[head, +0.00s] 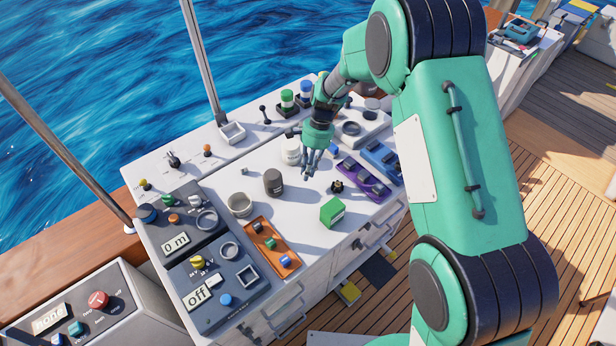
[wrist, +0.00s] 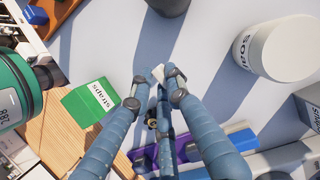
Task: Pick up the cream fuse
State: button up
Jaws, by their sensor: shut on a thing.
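My gripper (head: 311,165) is over the white worktop, between the white jar and the purple tray in the head view. In the wrist view its blue-grey fingers (wrist: 158,86) are closed together on a small pale piece, the cream fuse (wrist: 158,73). Only the fuse's end shows between the fingertips; the rest is hidden by them. In the head view I cannot make out the fuse. I cannot tell for sure whether it is clear of the worktop.
A green straps box (head: 332,211), a dark canister (head: 273,182), a white jar (head: 291,151) and a purple tray (head: 364,180) stand around my gripper. The dark knobbed part (head: 337,186) is close by. The worktop between the canister and the green box is clear.

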jog(key=shift+r, duration=2.35)
jog(key=r+m, duration=0.1)
jog(key=m, duration=0.1)
jog(key=s+r+m+t+p, duration=0.1)
jog(key=m, duration=0.1)
jog(key=s+r+m+y+p, duration=0.1)
jog(key=r+m, duration=0.1)
jog(key=shift+s+a+r+m+t, duration=0.1)
jog(key=shift+s+a+m+t, duration=0.05)
jog(key=shift+a+m+t, duration=0.2)
send_over(292, 144)
jog(key=shift+f, duration=0.75)
jog(key=shift+s+f, duration=0.1)
